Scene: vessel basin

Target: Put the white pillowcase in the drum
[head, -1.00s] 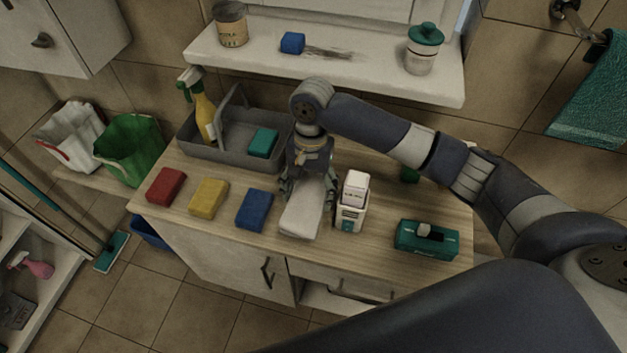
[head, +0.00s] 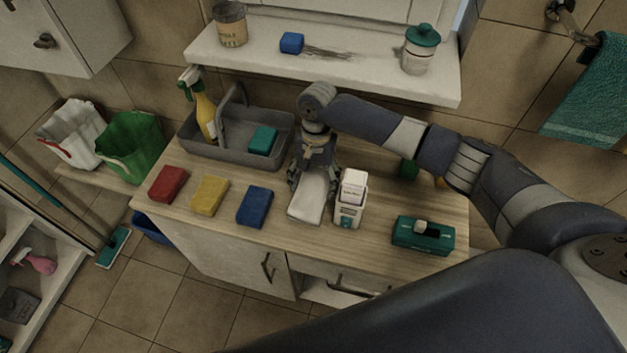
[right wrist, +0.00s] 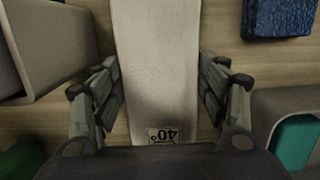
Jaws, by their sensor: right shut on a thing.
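The white pillowcase (head: 309,199) is a folded, flat white bundle over the wooden counter, between the blue sponge and a white box. My right gripper (head: 314,180) points down with its fingers on both sides of the bundle's back end and is shut on it. In the right wrist view the pillowcase (right wrist: 158,60) runs between the fingers of the gripper (right wrist: 160,85), with a "40°" label showing. Whether it is clear of the counter I cannot tell. My left gripper and the drum are not in view.
On the counter (head: 375,250) are red (head: 168,184), yellow (head: 209,195) and blue (head: 255,207) sponges, a white box (head: 350,200), a green dispenser box (head: 422,235) and a grey caddy (head: 195,148) with a spray bottle. A shelf (head: 360,75) hangs behind.

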